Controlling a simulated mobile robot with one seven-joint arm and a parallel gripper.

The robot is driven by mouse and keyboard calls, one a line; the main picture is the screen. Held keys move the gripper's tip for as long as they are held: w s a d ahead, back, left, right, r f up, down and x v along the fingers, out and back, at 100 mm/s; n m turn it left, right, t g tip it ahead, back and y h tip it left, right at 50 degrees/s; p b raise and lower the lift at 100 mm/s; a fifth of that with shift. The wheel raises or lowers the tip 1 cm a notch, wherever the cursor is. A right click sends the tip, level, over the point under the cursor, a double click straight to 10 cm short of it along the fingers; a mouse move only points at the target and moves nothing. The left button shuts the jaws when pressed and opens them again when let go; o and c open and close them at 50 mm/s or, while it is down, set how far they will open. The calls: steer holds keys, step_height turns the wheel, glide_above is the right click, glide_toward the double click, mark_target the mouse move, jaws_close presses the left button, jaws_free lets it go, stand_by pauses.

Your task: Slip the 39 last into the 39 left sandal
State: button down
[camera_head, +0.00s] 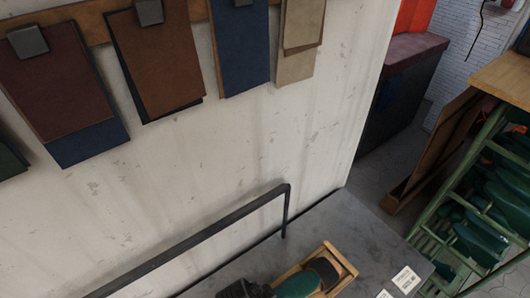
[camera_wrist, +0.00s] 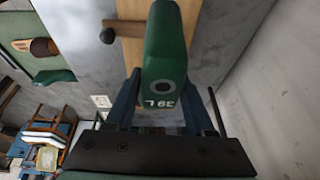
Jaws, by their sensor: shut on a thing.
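My gripper (camera_wrist: 163,98) is shut on a green last (camera_wrist: 166,50), one dark finger on each side of it. The last reaches over a pale wooden fixture (camera_wrist: 131,50) with a dark knob. In the head view the wooden fixture (camera_head: 344,264) is at the bottom edge, with a green form, probably the last (camera_head: 298,286), and a dark brown piece (camera_head: 323,269), possibly the sandal, on it. I cannot tell whether the last is inside the sandal.
The grey bench (camera_head: 350,225) has bare room around the fixture and a white card (camera_head: 406,279) to its right. A dark rail (camera_head: 200,235) runs along the wall. A green rack (camera_head: 480,200) with several green lasts stands right. A brown item (camera_wrist: 43,47) lies left in the wrist view.

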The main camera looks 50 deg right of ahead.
steer(key=shift+w+a+f+b, duration=0.1)
steer(key=shift+f+b, duration=1.7)
steer(key=shift+f, duration=0.15)
steer(key=shift+f, duration=0.1)
steer(key=shift+a+f+b, duration=0.1)
steer(key=shift+f+b, duration=0.5)
steer(key=shift+f, duration=0.1)
steer(key=shift+d, duration=0.25)
steer(key=shift+s+d, duration=0.15)
steer(key=shift+d, duration=0.35)
steer(key=shift+s+d, duration=0.15)
steer(key=shift+d, duration=0.35)
steer(key=shift+d, duration=0.1)
steer(key=shift+s+d+f+b, duration=0.1)
steer(key=shift+s+d+b, duration=0.05)
steer(key=shift+d, duration=0.4)
steer(key=shift+s+d+b, duration=0.15)
steer(key=shift+d, duration=0.4)
steer(key=shift+d, duration=0.25)
